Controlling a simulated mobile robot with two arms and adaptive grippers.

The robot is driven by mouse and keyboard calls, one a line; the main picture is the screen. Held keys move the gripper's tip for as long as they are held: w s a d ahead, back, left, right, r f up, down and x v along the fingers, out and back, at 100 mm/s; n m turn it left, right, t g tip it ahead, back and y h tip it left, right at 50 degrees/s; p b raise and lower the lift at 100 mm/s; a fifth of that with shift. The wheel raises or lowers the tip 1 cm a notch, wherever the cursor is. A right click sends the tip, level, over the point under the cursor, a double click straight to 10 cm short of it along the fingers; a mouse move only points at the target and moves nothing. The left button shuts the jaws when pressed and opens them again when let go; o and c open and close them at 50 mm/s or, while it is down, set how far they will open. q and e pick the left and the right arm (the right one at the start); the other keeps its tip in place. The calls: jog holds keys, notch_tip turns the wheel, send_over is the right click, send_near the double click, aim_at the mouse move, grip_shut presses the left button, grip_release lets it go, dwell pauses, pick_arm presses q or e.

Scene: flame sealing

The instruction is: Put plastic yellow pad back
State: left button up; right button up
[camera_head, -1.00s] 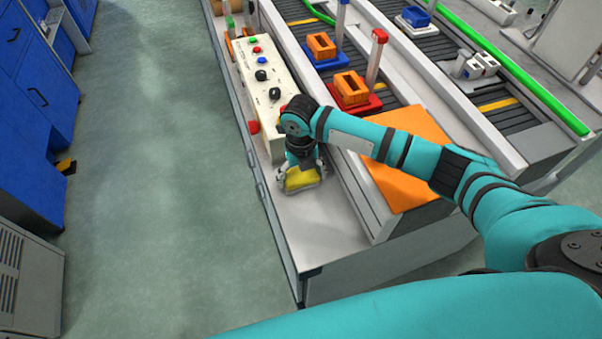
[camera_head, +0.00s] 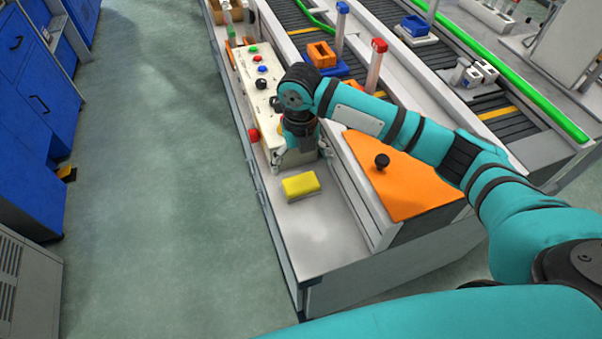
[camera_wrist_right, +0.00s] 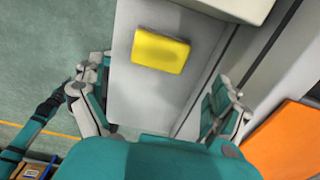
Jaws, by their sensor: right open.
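The yellow pad (camera_head: 300,186) lies flat on the grey bench top (camera_head: 322,236), in front of the cream control box. It also shows in the right wrist view (camera_wrist_right: 160,51), with bare bench around it. My right gripper (camera_head: 298,158) is open and empty, above the bench near the end of the control box and apart from the pad. In the right wrist view its two fingers (camera_wrist_right: 165,105) are spread wide, with the pad beyond them. My left gripper is not in view.
The cream control box (camera_head: 258,84) with buttons and knobs stands behind the pad. An orange panel (camera_head: 400,190) with a black knob is to the right. Conveyors with an orange block (camera_head: 320,52) lie beyond. The near bench end is clear.

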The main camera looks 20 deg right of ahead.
jog(key=shift+r, duration=1.4)
